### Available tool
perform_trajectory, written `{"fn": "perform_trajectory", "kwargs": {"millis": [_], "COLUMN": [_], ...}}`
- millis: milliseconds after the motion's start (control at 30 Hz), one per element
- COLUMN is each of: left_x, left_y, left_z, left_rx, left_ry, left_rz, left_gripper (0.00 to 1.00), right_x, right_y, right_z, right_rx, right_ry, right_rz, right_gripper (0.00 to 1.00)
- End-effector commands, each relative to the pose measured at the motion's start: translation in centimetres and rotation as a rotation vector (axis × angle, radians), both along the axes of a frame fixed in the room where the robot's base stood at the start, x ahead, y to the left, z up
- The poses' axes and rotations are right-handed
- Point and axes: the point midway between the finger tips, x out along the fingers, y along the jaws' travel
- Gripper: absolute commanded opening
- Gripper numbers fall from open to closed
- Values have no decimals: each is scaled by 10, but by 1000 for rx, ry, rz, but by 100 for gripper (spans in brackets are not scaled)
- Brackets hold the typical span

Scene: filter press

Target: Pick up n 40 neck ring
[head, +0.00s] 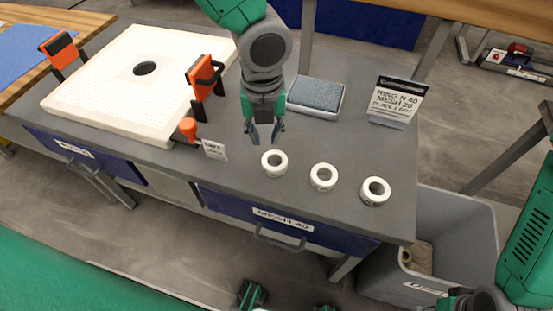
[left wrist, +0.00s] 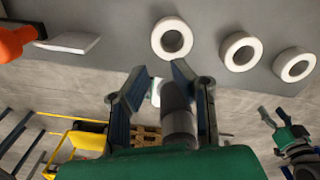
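Three white neck rings stand in a row on the grey tabletop: a left ring (head: 274,153), a middle ring (head: 323,167) and a right ring (head: 385,190). Small marks on their sides are too small to read, so I cannot tell which is n 40. My left gripper (head: 264,137) is open and empty, pointing down just above and behind the left ring, apart from it. In the left wrist view the left ring (left wrist: 159,38) is beyond the open fingers. My right gripper (left wrist: 272,112) appears small there, fingers apart and empty, away from the rings.
A grey-blue mesh block in a tray (head: 316,96) lies behind the rings. A white perforated plate (head: 105,60) with orange clamps fills the left. A grey bin (head: 455,232) stands right of the table.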

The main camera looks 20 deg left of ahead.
Motion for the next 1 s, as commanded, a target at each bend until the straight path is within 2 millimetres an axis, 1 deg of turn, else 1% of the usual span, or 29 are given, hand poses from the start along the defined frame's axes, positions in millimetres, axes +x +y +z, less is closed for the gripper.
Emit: {"fn": "perform_trajectory", "kwargs": {"millis": [33, 100, 200, 367, 633, 767, 967, 1000], "left_x": [0, 1, 1, 0, -2, -2, -2, -2], "left_y": [0, 0, -1, 0, 2, 2, 2, 2], "left_z": [-13, -25, -35, -44, -84, -92, -92, -92], "left_rx": [2, 1, 1, 0, 0, 0, -2, -2], "left_ry": [4, 4, 1, 0, 2, 0, -2, -2], "left_rz": [-1, 1, 1, 2, 0, 1, 2, 2], "left_gripper": [21, 21, 21, 21, 21, 21, 21, 14], "right_x": [0, 0, 0, 1, 1, 1, 1, 1], "right_y": [0, 0, 0, 0, 0, 0, 0, 0], "right_z": [-3, -5, -6, -7, -14, -14, -14, -14], "right_rx": [0, 0, 0, 0, 0, 0, 0, 0], "right_ry": [0, 0, -1, -1, -1, -2, -2, -2], "right_rz": [0, 0, 0, 0, 0, 0, 0, 0], "right_gripper": [53, 53, 53, 53, 53, 53, 53, 53]}}
